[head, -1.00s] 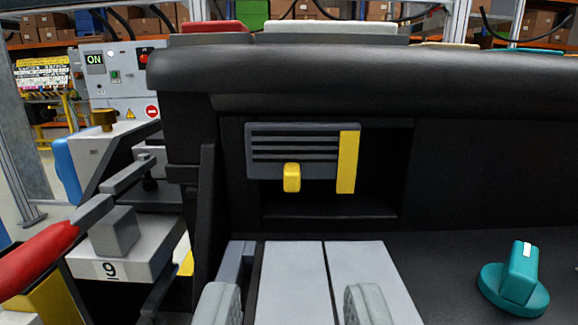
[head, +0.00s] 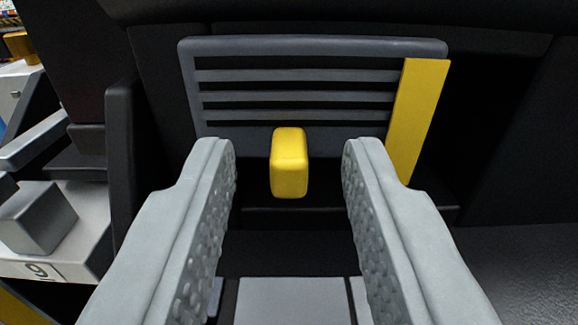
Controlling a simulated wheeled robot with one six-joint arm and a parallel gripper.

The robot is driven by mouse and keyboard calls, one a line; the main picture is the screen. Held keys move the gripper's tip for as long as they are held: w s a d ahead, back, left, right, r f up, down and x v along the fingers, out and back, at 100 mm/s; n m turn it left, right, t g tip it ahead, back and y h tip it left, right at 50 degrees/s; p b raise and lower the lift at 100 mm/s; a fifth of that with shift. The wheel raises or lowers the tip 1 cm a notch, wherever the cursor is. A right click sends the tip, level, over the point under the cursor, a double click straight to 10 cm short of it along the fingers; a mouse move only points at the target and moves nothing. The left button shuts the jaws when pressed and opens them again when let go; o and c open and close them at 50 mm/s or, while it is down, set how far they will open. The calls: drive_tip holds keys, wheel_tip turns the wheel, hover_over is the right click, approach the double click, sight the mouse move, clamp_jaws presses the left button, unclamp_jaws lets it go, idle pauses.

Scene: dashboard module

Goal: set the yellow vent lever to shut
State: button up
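The yellow vent lever (head: 289,165) is a small upright block at the lower middle of the grey slatted vent (head: 300,77). A flat yellow strip (head: 417,115) runs down the vent's right side. My gripper (head: 289,160) is open, with one grey padded finger to the left of the lever and one to the right. There is a gap between each finger and the lever, and I see no contact. How far the fingertips reach in depth toward the lever is hard to tell.
The vent sits in a dark recess of the black dashboard (head: 520,160). At the left is a grey fixture with a plate marked 9 (head: 38,270) and a metal block (head: 38,218). Light grey panels (head: 290,300) lie below, between my fingers.

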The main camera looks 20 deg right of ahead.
clamp_jaws()
drive_tip(key=shift+w+a, duration=0.25)
drive_tip(key=shift+a, duration=0.45)
drive_tip(key=shift+w+a, duration=0.2)
drive_tip(key=shift+a, duration=0.5)
unclamp_jaws()
drive_tip(key=shift+d, duration=0.1)
drive_tip(key=shift+s, duration=0.1)
drive_tip(key=v, duration=1.7)
drive_tip(key=shift+s, duration=0.1)
